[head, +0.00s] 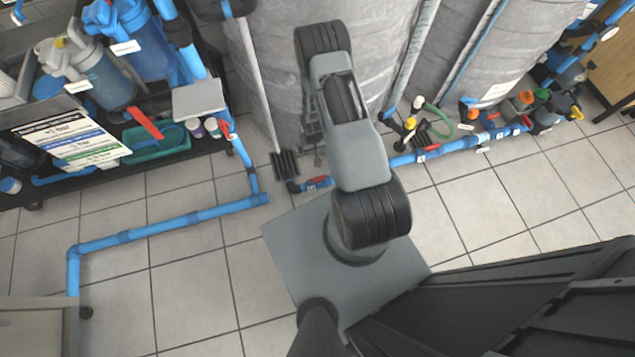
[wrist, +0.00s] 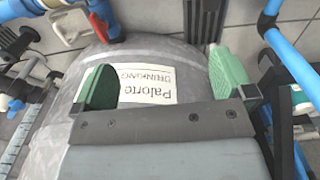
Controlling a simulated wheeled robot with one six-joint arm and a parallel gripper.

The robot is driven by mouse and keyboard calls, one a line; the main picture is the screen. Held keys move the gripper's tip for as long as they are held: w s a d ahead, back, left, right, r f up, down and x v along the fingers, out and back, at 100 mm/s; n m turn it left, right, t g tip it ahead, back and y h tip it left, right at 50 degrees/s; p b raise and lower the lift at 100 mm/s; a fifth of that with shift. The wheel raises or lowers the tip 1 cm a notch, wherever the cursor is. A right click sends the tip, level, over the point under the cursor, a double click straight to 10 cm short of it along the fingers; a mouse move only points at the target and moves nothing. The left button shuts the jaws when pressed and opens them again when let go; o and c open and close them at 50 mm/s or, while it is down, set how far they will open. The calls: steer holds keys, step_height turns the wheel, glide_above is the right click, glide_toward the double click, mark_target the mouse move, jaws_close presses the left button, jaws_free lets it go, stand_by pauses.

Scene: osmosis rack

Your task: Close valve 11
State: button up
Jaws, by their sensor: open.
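In the head view, several red-handled valves sit on the blue pipes: one near the middle floor (head: 318,181), one right of my arm (head: 420,157), one on the rack at left (head: 226,129). Their tags are too small to read, so I cannot tell which is valve 11. In the wrist view, my gripper (wrist: 165,82) is open and empty, its green finger pads apart in front of a grey wrapped tank (wrist: 150,135). A blue pipe with a red handle (wrist: 98,24) shows at the upper left. The gripper is hidden in the head view.
Wrapped tanks (head: 280,60) stand close behind my arm. A rack with blue filter housings (head: 145,40) stands at left. A blue pipe (head: 180,218) runs low over the tiled floor. A white label (wrist: 150,85) shows on the tank. Open floor lies at lower left (head: 190,280).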

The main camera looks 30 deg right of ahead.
steer(key=b, duration=0.2)
glide_toward(318, 178)
steer(key=f+b, duration=0.6)
steer(key=f, duration=0.1)
steer(key=f+b, duration=0.3)
steer(key=shift+w+d+f+b, duration=0.1)
steer(key=shift+w+f+b, duration=0.15)
steer(key=shift+b, duration=0.1)
steer(key=shift+c, duration=0.2)
steer(key=c, duration=0.6)
steer(key=shift+o, duration=0.2)
